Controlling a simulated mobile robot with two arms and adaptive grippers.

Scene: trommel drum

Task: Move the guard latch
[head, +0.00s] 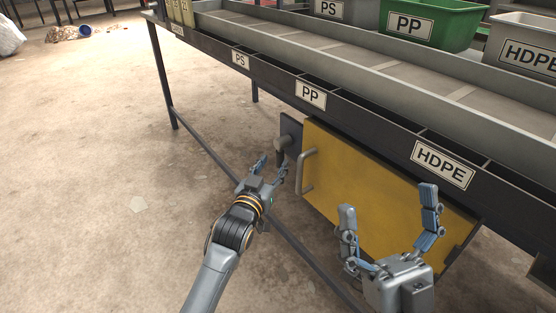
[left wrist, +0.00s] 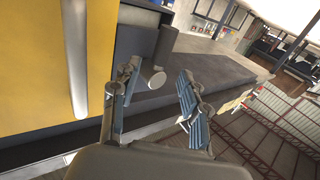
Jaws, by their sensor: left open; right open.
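The guard is a yellow panel (head: 375,195) under the sorting table, with a grey bar handle (head: 303,172) near its left edge. Left of it, a dark plate (head: 291,128) carries a grey, rounded piece (head: 280,146), which looks like the guard latch. My left gripper (head: 272,165) is open just below and in front of that piece, apparently empty. In the left wrist view, a dark grey cylinder (left wrist: 164,45) stands beyond the open fingers (left wrist: 158,100); contact cannot be told. My right gripper (head: 388,203) is open and empty in front of the yellow panel.
The table's dark front rail (head: 270,75) with PS, PP and HDPE labels runs above the panel. A table leg (head: 162,75) and a low bar (head: 205,148) stand left. Bins, including a green one (head: 430,25), are on top. The floor at left is mostly clear.

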